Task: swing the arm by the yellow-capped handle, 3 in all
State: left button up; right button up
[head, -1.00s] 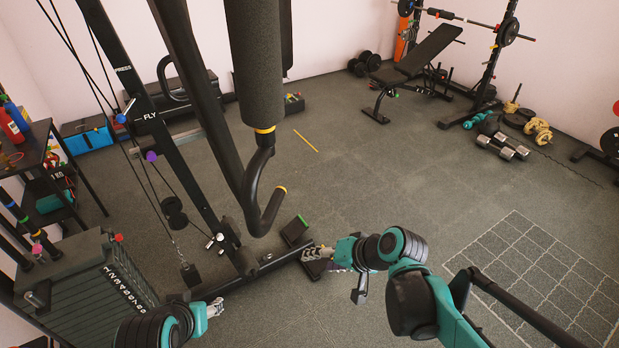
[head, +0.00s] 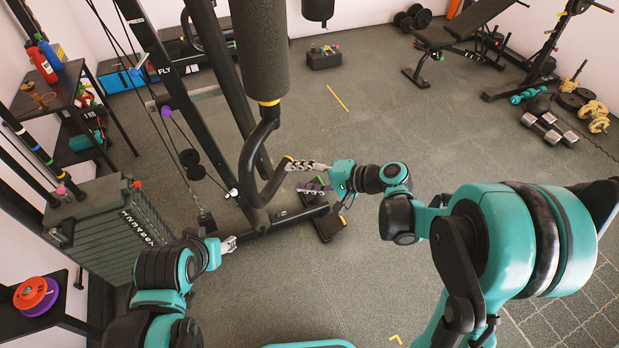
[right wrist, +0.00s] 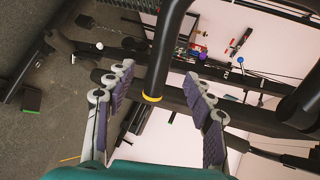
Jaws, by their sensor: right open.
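The machine's black arm hangs in the head view, with a thick grey foam roll (head: 260,50) and a bent black handle (head: 263,185) below it. The handle's yellow-capped end (head: 290,159) points up right. My right gripper (head: 296,165) is at that end in the head view. In the right wrist view the handle (right wrist: 167,50) comes down between the two open purple-padded fingers, its yellow cap (right wrist: 152,97) inside the gap. The fingers do not close on it. My left gripper (head: 230,244) is low beside the machine's base; its jaws are too small to read.
The weight stack (head: 110,225) stands left of the machine, near a shelf (head: 65,100) with bottles. The machine's base foot (head: 328,222) lies below my right gripper. Dumbbells (head: 545,128) and a bench (head: 455,35) are far right. The middle floor is clear.

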aim_at(283, 177)
jog(key=shift+b+x, duration=1.25)
jog(key=shift+x, duration=2.45)
grip_shut()
